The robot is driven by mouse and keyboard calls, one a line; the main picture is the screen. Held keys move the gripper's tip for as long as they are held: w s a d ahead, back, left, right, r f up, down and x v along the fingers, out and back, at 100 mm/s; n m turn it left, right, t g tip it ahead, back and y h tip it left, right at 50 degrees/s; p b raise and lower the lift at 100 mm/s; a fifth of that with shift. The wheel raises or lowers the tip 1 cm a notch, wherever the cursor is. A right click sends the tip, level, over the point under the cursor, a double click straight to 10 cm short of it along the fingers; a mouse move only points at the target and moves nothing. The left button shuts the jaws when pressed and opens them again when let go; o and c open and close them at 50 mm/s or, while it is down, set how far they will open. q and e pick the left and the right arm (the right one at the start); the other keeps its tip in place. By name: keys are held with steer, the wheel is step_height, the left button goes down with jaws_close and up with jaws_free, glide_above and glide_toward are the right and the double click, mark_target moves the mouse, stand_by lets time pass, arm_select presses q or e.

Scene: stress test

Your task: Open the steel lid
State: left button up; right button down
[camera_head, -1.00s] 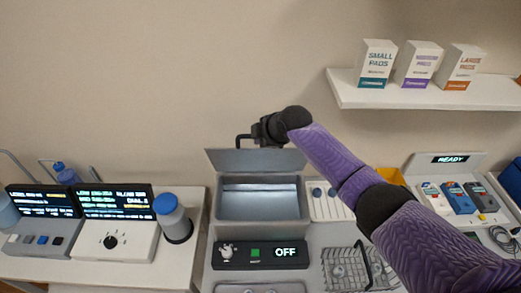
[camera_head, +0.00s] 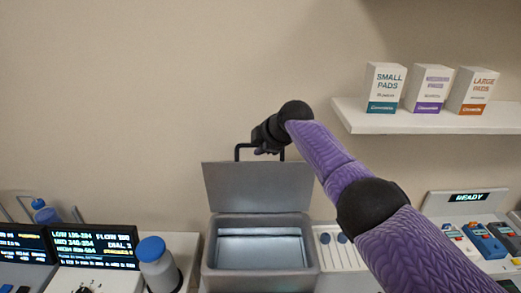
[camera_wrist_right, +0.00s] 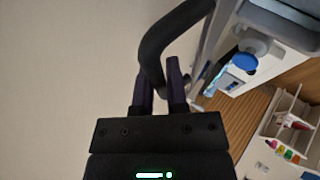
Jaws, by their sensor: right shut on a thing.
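The steel lid (camera_head: 257,188) stands raised, close to upright, at the back of the grey metal tank (camera_head: 213,262). The tank's basin is open and its inside shows. A black handle (camera_head: 239,151) sits on the lid's top edge. My right gripper (camera_head: 268,150) is at this handle. In the right wrist view the dark handle bar (camera_wrist_right: 160,45) runs between the fingers of my right gripper (camera_wrist_right: 160,85), which is shut on it. My left gripper is in neither current view.
A shelf (camera_head: 430,121) with three pad boxes (camera_head: 432,90) is on the wall at right. A blue-capped bottle (camera_head: 157,266) and display screens (camera_head: 95,247) stand left of the tank. A device reading READY (camera_head: 468,197) stands right. The wall above the lid is bare.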

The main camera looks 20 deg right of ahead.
steer(key=c, duration=0.6)
jaws_free()
steer(key=shift+a, duration=0.1)
steer(key=shift+c, duration=0.2)
steer(key=shift+r, duration=0.1)
steer(key=shift+s+r, duration=0.2)
steer(key=shift+r, duration=0.05)
steer(key=p+v, duration=0.1)
steer(key=v, duration=0.8)
